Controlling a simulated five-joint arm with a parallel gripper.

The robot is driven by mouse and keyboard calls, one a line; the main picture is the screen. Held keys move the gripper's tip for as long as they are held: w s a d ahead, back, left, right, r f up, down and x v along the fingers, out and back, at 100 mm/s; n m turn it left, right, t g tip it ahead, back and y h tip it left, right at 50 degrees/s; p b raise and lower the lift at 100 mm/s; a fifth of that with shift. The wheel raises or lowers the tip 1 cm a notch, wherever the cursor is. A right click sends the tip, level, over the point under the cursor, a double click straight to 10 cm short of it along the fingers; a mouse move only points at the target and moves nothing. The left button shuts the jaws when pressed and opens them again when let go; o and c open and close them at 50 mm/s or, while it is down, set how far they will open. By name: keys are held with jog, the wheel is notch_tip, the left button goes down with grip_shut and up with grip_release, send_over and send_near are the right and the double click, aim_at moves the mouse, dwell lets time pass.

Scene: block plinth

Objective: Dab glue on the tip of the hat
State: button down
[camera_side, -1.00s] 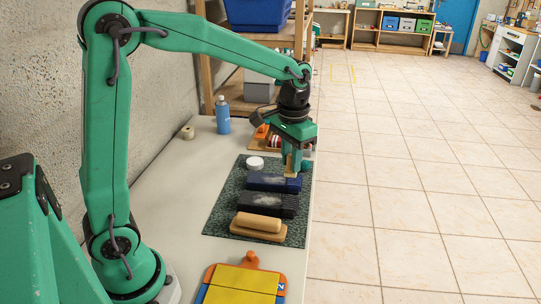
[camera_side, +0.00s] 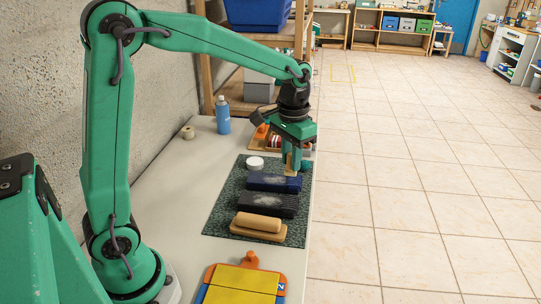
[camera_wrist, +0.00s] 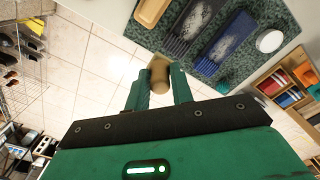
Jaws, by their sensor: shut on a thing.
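My gripper (camera_side: 297,160) is low over the far right edge of a dark green speckled mat (camera_side: 225,205). In the wrist view its fingers (camera_wrist: 158,90) are shut on a tan, round-ended piece (camera_wrist: 158,68). Its lower end is hard to make out in the side view. Close to the gripper lies a navy bar (camera_side: 270,182) with a whitish smear; I cannot tell whether the held piece touches it. I cannot make out a hat or a glue container for certain.
A black smeared bar (camera_side: 265,204), a tan roll on a wooden base (camera_side: 258,228) and a white disc (camera_side: 255,162) are on the mat. A blue bottle (camera_side: 222,116) and a tape-like ring (camera_side: 188,132) stand behind. A yellow-topped board (camera_side: 243,280) is in front.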

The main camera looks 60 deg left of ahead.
jog(key=w+a+f, duration=0.2)
jog(key=a, duration=0.7)
jog(key=w+a+f, duration=0.3)
jog(key=a, duration=0.7)
jog(key=w+a+f, duration=0.2)
jog(key=a+f, duration=0.1)
jog(key=a, duration=0.6)
jog(key=shift+w+a, duration=0.15)
jog(key=shift+a, duration=0.05)
jog(key=shift+f, duration=0.3)
jog(key=shift+f, duration=2.75)
jog(key=shift+f, duration=0.55)
jog(key=shift+r, duration=0.15)
notch_tip(320, 180, up, 7)
jog(key=shift+d, duration=0.15)
